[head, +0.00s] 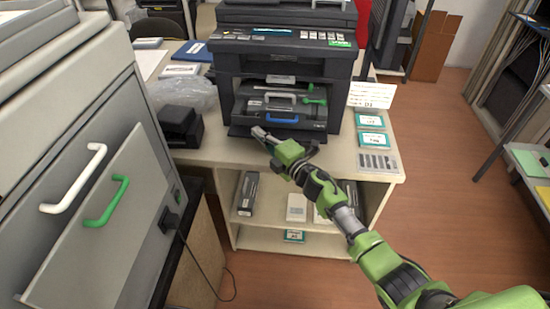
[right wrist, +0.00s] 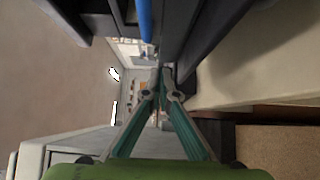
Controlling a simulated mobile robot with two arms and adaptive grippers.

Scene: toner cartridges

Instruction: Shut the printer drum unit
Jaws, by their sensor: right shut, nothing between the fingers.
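The dark printer (head: 335,72) stands on a light table. Its drum unit (head: 314,118) sticks out of the front opening, with a blue handle (head: 282,120) on its front, and a grey handle and a green lever above. My right gripper (head: 259,132) is shut and empty, just below and left of the blue handle. In the right wrist view its fingertips (right wrist: 161,80) meet beside dark printer parts, and the blue handle (right wrist: 145,20) shows above them, apart from the fingers. My left gripper is not in view.
A grey cabinet (head: 75,130) with white and green handles stands close on the left. A small black box (head: 180,125) and a plastic bag lie left of the printer. Teal-and-white boxes (head: 373,140) lie at the table's right. Shelves below hold several cartons. Floor at the right is clear.

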